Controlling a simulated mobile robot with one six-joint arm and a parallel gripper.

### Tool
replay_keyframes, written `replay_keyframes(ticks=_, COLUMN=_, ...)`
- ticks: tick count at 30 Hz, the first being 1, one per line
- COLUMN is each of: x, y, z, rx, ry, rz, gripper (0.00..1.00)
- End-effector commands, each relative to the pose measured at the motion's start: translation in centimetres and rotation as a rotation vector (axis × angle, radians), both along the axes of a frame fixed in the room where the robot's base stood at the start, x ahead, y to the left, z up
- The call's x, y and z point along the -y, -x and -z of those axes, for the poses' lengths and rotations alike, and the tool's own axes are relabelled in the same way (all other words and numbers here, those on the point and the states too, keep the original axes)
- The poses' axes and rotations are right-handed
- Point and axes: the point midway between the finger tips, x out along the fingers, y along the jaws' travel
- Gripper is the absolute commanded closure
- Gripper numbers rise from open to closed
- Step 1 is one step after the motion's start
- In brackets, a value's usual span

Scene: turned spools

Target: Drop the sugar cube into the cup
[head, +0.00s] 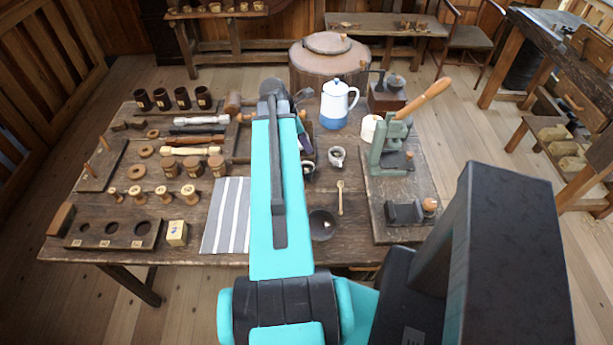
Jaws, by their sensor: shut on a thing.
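My teal arm reaches forward over the middle of the table. My gripper (306,143) shows only in part at its far right side, and the arm hides much of it. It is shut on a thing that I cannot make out. A small white cup (337,157) with dark contents stands just right of it. Another small vessel (309,170) shows partly below the gripper, cut off by the arm. A dark bowl (321,232) lies nearer to me, with a small pale piece (326,224) in it that may be a sugar cube.
A wooden spoon (340,198) lies behind the bowl. A white and blue pot (337,103) stands at the back. A green press (392,145) on a board is at the right. Spools (190,194), jars and a striped cloth (225,217) fill the left.

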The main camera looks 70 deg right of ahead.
Motion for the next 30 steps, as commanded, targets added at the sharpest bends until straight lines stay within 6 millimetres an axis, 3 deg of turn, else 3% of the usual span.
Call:
replay_keyframes(ticks=6, x=0.02, y=0.03, z=1.21, rx=0.000, ry=0.000, rz=0.001, gripper=1.00)
replay_keyframes(ticks=17, x=0.03, y=0.06, z=1.27, rx=0.000, ry=0.000, rz=0.001, gripper=1.00)
replay_keyframes(ticks=18, x=0.04, y=0.07, z=1.27, rx=0.000, ry=0.000, rz=0.001, gripper=0.88)
replay_keyframes(ticks=22, x=0.04, y=0.09, z=1.27, rx=0.000, ry=0.001, rz=0.002, gripper=0.68)
replay_keyframes(ticks=30, x=0.05, y=0.11, z=1.27, rx=0.000, ry=0.001, rz=0.002, gripper=0.68)
